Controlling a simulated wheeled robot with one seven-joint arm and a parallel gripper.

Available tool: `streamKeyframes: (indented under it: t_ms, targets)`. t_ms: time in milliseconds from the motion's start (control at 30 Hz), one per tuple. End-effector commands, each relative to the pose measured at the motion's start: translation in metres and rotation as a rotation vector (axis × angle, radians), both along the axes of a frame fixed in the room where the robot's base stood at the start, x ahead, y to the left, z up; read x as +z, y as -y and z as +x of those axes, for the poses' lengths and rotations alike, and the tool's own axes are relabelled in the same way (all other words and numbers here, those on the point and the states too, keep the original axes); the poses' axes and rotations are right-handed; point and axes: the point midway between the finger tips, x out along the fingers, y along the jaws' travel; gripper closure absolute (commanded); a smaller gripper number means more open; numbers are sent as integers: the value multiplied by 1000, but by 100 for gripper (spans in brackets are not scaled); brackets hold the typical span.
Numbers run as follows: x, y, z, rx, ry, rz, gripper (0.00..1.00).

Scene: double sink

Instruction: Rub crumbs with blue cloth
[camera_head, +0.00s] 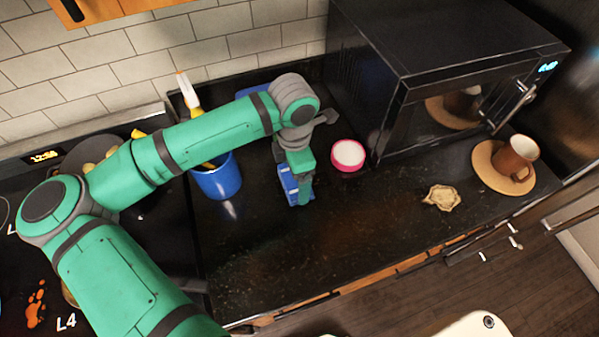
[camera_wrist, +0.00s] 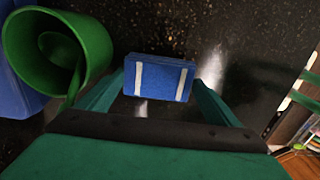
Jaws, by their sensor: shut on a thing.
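The blue cloth (camera_head: 287,184) is a small folded-looking block, blue with two white stripes. In the wrist view the cloth (camera_wrist: 160,77) sits between my two green fingers. My gripper (camera_head: 298,192) is shut on it, low at the dark counter; I cannot tell if the cloth touches the counter. My gripper also shows in the wrist view (camera_wrist: 158,88). A tan, irregular patch (camera_head: 441,197), which may be the crumbs, lies on the counter to the right of my gripper, clear of it. In the wrist view no crumbs are clear.
A pink-rimmed white bowl (camera_head: 348,155) stands right of my gripper, before the black microwave (camera_head: 430,80). A brown cup (camera_head: 515,158) stands on a tan saucer (camera_head: 483,172) at far right. A blue utensil holder (camera_head: 218,180) stands left. The front middle counter is clear.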

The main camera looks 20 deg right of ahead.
Motion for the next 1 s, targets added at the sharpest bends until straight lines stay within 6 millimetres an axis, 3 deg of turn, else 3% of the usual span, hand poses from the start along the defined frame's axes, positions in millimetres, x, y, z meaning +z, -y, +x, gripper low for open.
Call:
streamKeyframes:
  t_ms: [533,767,1000]
  targets:
    - [1,-38,2,2,-2,4,33]
    - [-2,-37,2,0,-2,2,32]
    - [-2,-23,1,-3,-3,1,32]
